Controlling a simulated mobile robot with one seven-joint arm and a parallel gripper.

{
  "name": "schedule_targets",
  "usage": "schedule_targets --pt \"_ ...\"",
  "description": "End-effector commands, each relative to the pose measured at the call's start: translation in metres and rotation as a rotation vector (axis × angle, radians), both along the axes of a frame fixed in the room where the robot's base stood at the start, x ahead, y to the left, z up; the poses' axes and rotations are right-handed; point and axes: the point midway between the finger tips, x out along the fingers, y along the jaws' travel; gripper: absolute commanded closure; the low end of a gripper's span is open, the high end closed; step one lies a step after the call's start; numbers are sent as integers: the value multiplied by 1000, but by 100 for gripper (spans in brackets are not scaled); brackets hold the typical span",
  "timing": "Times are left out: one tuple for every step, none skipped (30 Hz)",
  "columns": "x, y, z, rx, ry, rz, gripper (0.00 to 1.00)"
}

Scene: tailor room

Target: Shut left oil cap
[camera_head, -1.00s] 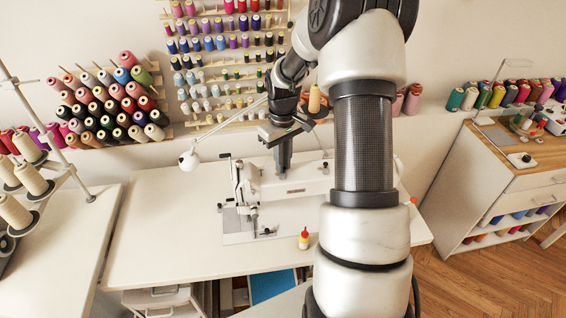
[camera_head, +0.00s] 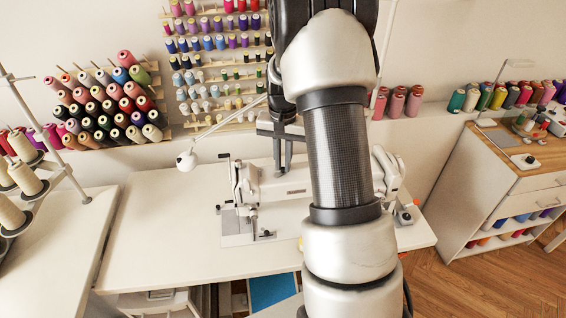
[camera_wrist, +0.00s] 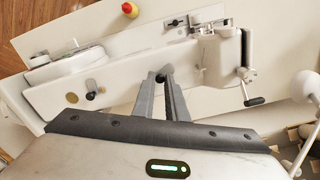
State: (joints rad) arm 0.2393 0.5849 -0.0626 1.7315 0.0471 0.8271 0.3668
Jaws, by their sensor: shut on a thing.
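The white sewing machine (camera_head: 290,187) stands on the table. My gripper (camera_head: 282,168) points down at the top of its arm. In the wrist view my gripper (camera_wrist: 163,76) has its two fingers close together, with their tips at the machine's top surface. A small dark round piece, seemingly the left oil cap (camera_wrist: 160,78), shows between the tips. The fingers largely hide it, so I cannot tell how far it is closed.
A small yellow bottle with a red top (camera_wrist: 130,9) stands on the table beyond the machine. A lever (camera_wrist: 254,101) sticks out at the machine's end. A white lamp (camera_head: 187,160) stands behind left. The white table (camera_head: 150,235) is clear at front left.

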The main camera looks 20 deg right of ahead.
Motion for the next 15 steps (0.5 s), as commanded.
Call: schedule_targets --pt "1 1 1 -1 -3 -40 100" --pt "1 0 1 -2 -2 -66 100" --pt "1 0 1 -1 -3 -98 100" --pt "1 1 1 -1 -3 -121 100" --pt "1 1 1 -1 -3 -145 100" --pt "1 0 1 -1 -3 -174 100" --pt "1 0 1 -1 -3 -194 100" --pt "1 0 1 -1 -3 -214 100" --pt "1 0 1 -1 -3 -238 100" --pt "1 0 1 -1 -3 -256 100" --pt "1 0 1 -1 -4 -272 100" --pt "1 0 1 -1 -3 -292 100" --pt "1 0 1 -1 -3 -305 100" --pt "1 0 1 -1 -3 -316 100" --pt "1 0 1 -1 -3 -332 100"
